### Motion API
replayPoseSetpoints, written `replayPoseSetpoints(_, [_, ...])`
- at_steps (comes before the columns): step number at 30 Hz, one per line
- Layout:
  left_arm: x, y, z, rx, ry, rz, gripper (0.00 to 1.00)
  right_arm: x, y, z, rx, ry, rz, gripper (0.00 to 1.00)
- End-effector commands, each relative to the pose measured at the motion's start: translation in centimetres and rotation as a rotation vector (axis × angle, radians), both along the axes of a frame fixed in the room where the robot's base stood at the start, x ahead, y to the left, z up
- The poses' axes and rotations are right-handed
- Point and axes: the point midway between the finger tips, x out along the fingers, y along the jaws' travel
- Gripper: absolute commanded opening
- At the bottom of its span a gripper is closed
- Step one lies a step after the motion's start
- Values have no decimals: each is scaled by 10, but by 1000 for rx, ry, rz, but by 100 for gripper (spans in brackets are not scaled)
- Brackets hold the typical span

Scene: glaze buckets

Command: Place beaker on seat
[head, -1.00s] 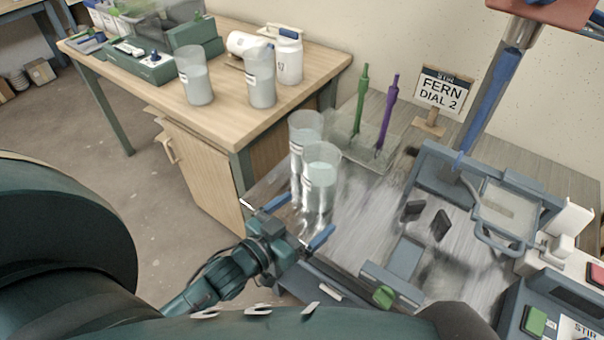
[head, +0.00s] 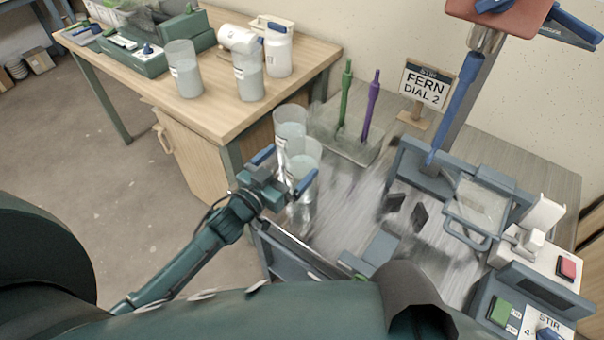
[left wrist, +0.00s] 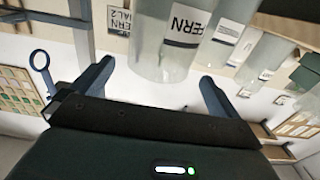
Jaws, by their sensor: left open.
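Two clear beakers with pale liquid stand close together on the grey worktop, the near beaker (head: 303,172) partly in front of the far beaker (head: 291,126). My left gripper (head: 285,168) is open at the near beaker, its blue fingers pointing towards it. In the left wrist view a beaker labelled FERN (left wrist: 168,50) shows ahead between the open fingers (left wrist: 155,82); a second labelled beaker (left wrist: 222,42) is beside it. I cannot tell whether the fingers touch glass. Two dark upright pads (head: 406,210) stand before the stirrer stand (head: 448,130); I cannot tell which part is the seat. My right gripper is not in view.
A clear tray (head: 350,142) holds a green and a purple rod behind the beakers. A sign reading STIR FERN DIAL 2 (head: 424,86) stands at the back. A wire-framed guard (head: 481,208) and control boxes (head: 530,300) occupy the right. More beakers (head: 186,70) stand on the wooden table.

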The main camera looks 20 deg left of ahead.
Motion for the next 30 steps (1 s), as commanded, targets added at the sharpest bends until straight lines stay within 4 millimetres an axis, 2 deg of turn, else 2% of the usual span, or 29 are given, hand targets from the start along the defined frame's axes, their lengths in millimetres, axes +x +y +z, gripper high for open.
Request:
replayPoseSetpoints(5, [12, -5, 0, -1, -1, 0, 100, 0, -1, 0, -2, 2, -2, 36])
replayPoseSetpoints(13, [48, -18, -3, -1, 0, 1, 100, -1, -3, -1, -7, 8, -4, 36])
replayPoseSetpoints(22, [53, -20, -4, -1, 1, 0, 100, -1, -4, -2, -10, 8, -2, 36])
replayPoseSetpoints(30, [53, -20, -4, 0, 1, 0, 80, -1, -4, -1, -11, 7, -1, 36])
